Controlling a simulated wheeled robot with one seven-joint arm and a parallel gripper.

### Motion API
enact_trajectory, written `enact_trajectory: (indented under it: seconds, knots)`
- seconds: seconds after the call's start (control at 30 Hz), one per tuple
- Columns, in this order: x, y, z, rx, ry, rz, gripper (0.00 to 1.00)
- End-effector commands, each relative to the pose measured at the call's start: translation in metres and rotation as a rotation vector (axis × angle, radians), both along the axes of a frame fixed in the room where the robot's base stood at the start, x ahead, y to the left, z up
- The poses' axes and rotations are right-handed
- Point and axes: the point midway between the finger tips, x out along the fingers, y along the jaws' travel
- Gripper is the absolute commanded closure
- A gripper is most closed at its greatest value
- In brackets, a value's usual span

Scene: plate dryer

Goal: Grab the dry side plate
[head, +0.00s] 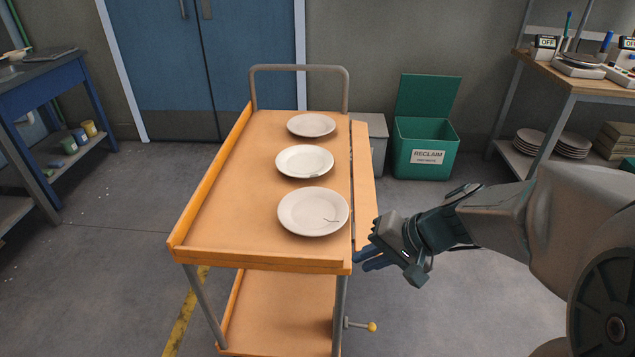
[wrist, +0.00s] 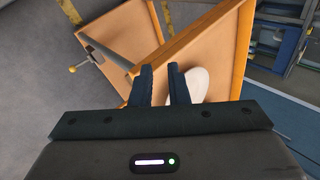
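Three white plates lie in a row on the top of an orange cart. The near plate (head: 313,212) has a thin dark crack-like line. The middle plate (head: 304,161) has a small mark at its lower right rim. The far plate (head: 311,125) looks plain. I cannot tell which is dry. My gripper (head: 366,257) is off the cart's right front corner, apart from the plates. In the wrist view my gripper (wrist: 161,66) is open, with an empty gap between its fingers. One white plate (wrist: 198,84) shows there, partly hidden behind the right finger.
The cart top (head: 225,195) has a raised orange rim and a narrow flap (head: 363,190) along its right side. A green RECLAIM bin (head: 424,148) and a grey bin (head: 377,140) stand behind. Stacked plates (head: 573,144) sit on a shelf at right.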

Motion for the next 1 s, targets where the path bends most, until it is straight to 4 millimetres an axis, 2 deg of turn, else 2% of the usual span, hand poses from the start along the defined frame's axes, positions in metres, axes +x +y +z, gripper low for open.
enact_trajectory:
  seconds: [0.03, 0.2, 0.3, 0.43, 0.53, 1.0]
  knots:
    - [0.015, -0.001, -0.021, 0.068, -0.009, -0.050, 0.85]
    - [0.066, -0.014, -0.043, 0.263, -0.090, -0.214, 0.85]
    - [0.089, -0.025, -0.051, 0.334, -0.137, -0.296, 0.85]
    - [0.107, -0.038, -0.056, 0.385, -0.179, -0.370, 0.85]
    - [0.115, -0.041, -0.059, 0.402, -0.194, -0.395, 0.85]
    - [0.162, 0.011, -0.090, 0.405, -0.197, -0.399, 0.85]
